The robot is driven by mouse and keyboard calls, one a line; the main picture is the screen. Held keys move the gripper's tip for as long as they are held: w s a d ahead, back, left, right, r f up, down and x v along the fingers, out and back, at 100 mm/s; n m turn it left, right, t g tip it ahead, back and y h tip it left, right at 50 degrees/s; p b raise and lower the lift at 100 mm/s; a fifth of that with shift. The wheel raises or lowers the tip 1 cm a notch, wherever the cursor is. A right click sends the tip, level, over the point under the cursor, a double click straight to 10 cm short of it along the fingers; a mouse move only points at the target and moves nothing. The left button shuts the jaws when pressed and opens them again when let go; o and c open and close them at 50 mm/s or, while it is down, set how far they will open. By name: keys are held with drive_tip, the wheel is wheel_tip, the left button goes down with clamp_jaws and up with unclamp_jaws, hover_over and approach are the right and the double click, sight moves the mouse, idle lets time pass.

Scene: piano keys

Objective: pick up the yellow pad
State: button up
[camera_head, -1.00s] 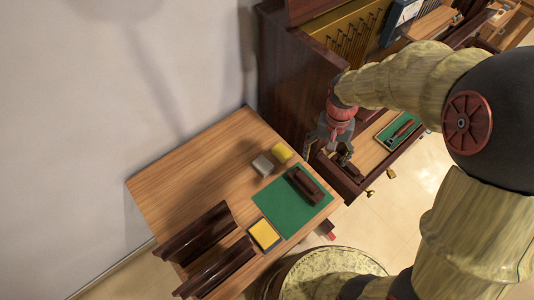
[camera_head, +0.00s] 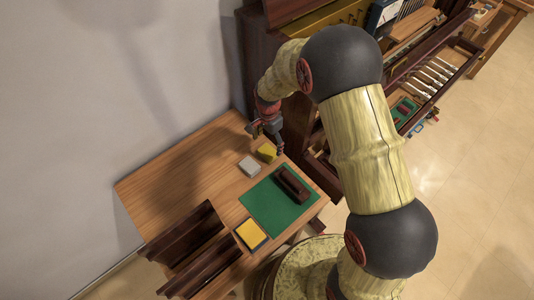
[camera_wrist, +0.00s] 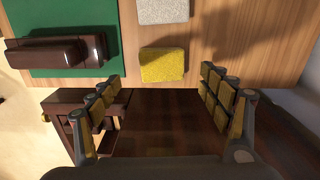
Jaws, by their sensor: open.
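The yellow pad (camera_head: 266,152) is a small block lying on the wooden table beside a grey pad. In the wrist view the yellow pad (camera_wrist: 162,65) lies ahead of the fingers, roughly centred between them. My gripper (camera_head: 265,139) is at the table's back edge, close by the yellow pad. In the wrist view my gripper (camera_wrist: 163,90) has its two padded fingers wide apart with nothing between them.
The grey pad (camera_head: 249,166) lies beside the yellow one. A green mat (camera_head: 262,212) holds a dark brown block (camera_head: 291,185). A dark-edged tray with a yellow top (camera_head: 251,233) and dark wooden rails (camera_head: 187,241) are nearer. The dark piano cabinet borders the table.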

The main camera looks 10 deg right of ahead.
sight(268, 151)
drive_tip(key=f+b, duration=0.1)
drive_tip(key=f, duration=0.6)
drive_tip(key=shift+w+b, duration=0.2)
drive_tip(key=shift+b, duration=0.2)
drive_tip(key=shift+c, duration=0.7)
drive_tip(key=c, duration=0.9)
